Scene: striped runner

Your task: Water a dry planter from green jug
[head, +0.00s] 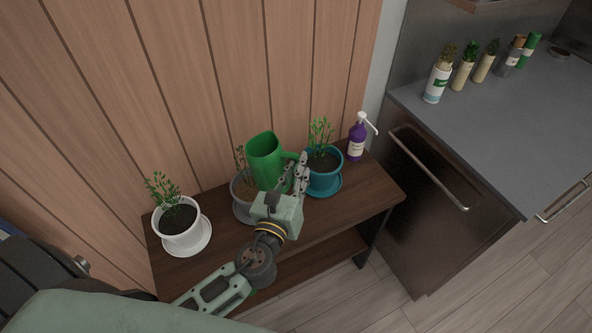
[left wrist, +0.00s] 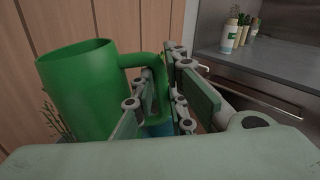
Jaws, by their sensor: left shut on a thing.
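The green jug (head: 265,158) is in the grasp of my left gripper (head: 294,170), which is shut on its handle. It also fills the left of the left wrist view (left wrist: 80,92), held about upright. In the head view it is in front of the grey planter (head: 241,189), whose soil looks brown and lighter and is partly hidden. The white planter (head: 181,227) at the left and the teal planter (head: 324,178) at the right hold dark soil and green plants. My right gripper is in neither view.
The planters stand on saucers on a dark wooden bench (head: 372,195) against a plank wall. A purple pump bottle (head: 357,141) stands at its back right. A grey counter (head: 500,120) with several bottles is at the right.

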